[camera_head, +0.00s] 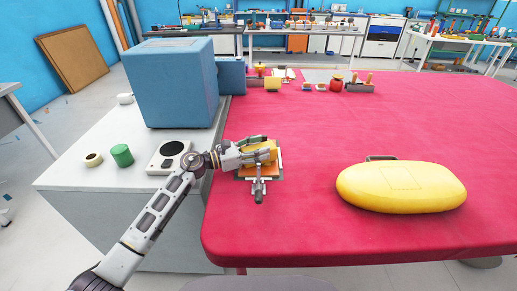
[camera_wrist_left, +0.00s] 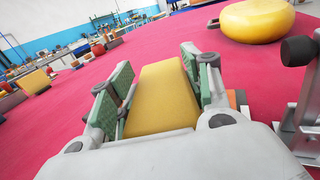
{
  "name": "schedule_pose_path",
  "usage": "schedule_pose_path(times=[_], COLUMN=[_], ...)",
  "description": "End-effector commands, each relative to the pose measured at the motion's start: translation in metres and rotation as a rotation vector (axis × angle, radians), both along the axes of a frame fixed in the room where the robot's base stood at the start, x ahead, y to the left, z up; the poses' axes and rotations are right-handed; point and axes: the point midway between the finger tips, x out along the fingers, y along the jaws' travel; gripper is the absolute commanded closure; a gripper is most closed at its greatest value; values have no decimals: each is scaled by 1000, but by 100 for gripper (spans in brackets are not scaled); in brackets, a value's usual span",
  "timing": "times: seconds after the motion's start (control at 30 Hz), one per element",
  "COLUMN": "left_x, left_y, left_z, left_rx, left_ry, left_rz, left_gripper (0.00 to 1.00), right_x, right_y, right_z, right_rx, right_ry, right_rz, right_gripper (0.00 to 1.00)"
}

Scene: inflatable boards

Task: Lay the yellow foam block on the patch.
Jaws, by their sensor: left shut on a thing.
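My left gripper (camera_head: 264,150) is shut on the yellow foam block (camera_head: 257,156). In the left wrist view the block (camera_wrist_left: 162,98) sits between the two green finger pads. In the head view the gripper and block are over a small orange piece (camera_head: 273,170) on a grey plate, near the left edge of the red table. I cannot tell whether the block touches it. A yellow inflatable board (camera_head: 372,194) lies to the right, with a faint rectangular outline on its top. Which of these is the patch is unclear. My right gripper is out of view.
A grey clamp (camera_head: 259,191) stands at the plate's front. A blue box (camera_head: 170,85), a green cylinder (camera_head: 122,155) and a tape roll (camera_head: 92,159) are on the white cabinet at left. Small items, including a red jar (camera_head: 336,83), line the table's back. The table's middle is clear.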

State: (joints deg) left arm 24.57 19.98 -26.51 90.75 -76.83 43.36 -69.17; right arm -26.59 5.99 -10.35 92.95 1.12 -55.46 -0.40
Motion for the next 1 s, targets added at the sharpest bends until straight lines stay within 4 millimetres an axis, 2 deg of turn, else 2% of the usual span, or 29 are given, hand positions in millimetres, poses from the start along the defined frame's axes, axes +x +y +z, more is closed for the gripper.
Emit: schedule_pose_path(times=[0.37, 0.4, 0.57, 1.0], left_x=[0, 0, 0, 0], left_y=[0, 0, 0, 0], left_z=[-2, -2, -2, -1], left_rx=[0, 0, 0, 0], left_ry=[0, 0, 0, 0], left_rz=[0, 0, 0, 0], left_gripper=[64, 47, 28, 28], right_x=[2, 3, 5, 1], right_y=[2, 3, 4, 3], right_z=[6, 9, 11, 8], right_rx=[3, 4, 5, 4], right_ry=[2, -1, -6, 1], right_rz=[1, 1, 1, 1], right_gripper=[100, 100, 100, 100])
